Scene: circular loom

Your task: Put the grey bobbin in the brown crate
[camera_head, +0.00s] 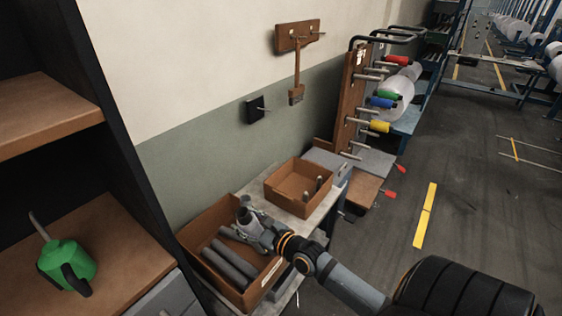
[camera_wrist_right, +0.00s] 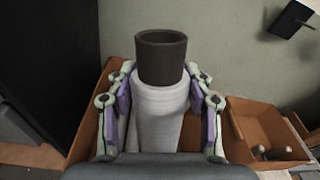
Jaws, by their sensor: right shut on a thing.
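The grey bobbin (camera_head: 244,214) has a dark grey tube end and a pale grey wound body, as the right wrist view (camera_wrist_right: 160,98) shows. My right gripper (camera_head: 248,226) is shut on it, with a finger on each side of the pale body. The bobbin stands roughly upright in the wrist view, over the brown crate (camera_head: 262,288). The crate's wall also shows behind the fingers in the wrist view (camera_wrist_right: 84,142). Several grey tubes lie in the crate. The bobbin's lower end is hidden, so I cannot tell whether it touches anything. My left gripper is not in view.
A smaller brown box (camera_head: 284,195) with a few small pegs stands just behind the crate on the same bench. A peg rack (camera_head: 350,95) with coloured spools stands farther back. A shelf with a green watering can (camera_head: 68,262) is at left. The right floor is largely clear.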

